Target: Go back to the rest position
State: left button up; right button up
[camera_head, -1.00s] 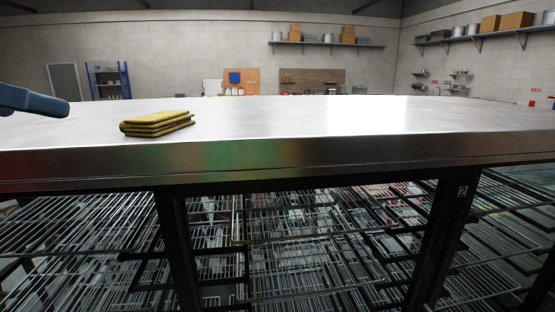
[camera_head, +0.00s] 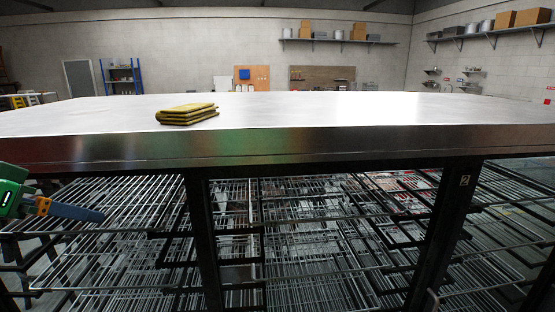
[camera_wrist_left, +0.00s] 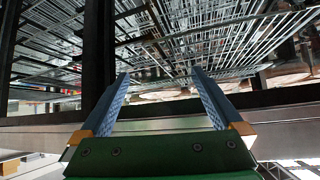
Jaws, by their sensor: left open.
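My left gripper (camera_head: 88,212) is at the left edge of the head view, below the level of the steel tabletop and in front of the wire racks. In the left wrist view its two blue fingers (camera_wrist_left: 160,88) stand apart with nothing between them. A folded yellow cloth (camera_head: 187,114) lies on the steel table (camera_head: 330,112), left of the middle and near the front edge, apart from the gripper. My right gripper is in neither view.
Wire racks (camera_head: 310,235) fill the space under the table, between dark posts (camera_head: 204,240). They also show beyond the fingers in the left wrist view (camera_wrist_left: 200,45). The tabletop is clear apart from the cloth. Wall shelves (camera_head: 335,41) with boxes are far behind.

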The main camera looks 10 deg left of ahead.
pick_arm(q)
jog(key=s+d+f+m+g, duration=0.1)
jog(key=s+f+g, duration=0.15)
jog(key=f, duration=1.25)
jog(key=s+d+f+m+g, duration=0.1)
jog(key=f+g, duration=0.2)
jog(key=f, duration=1.3)
jog(key=s+d+f, duration=0.5)
jog(key=d+f, duration=0.2)
jog(key=f, duration=0.1)
jog(key=s+d+f, duration=0.2)
jog(key=s+d, duration=0.5)
jog(key=d, duration=0.5)
notch_tip(320, 180, down, 19)
jog(key=s+g+b, duration=0.2)
jog(key=b, duration=0.1)
jog(key=s+a+f+g+b, duration=0.1)
jog(key=s+a+f+b, duration=0.1)
jog(key=s+f, duration=1)
jog(key=shift+s+a+f+b, duration=0.15)
jog(key=shift+a+f+b, duration=0.15)
jog(key=shift+f, duration=0.6)
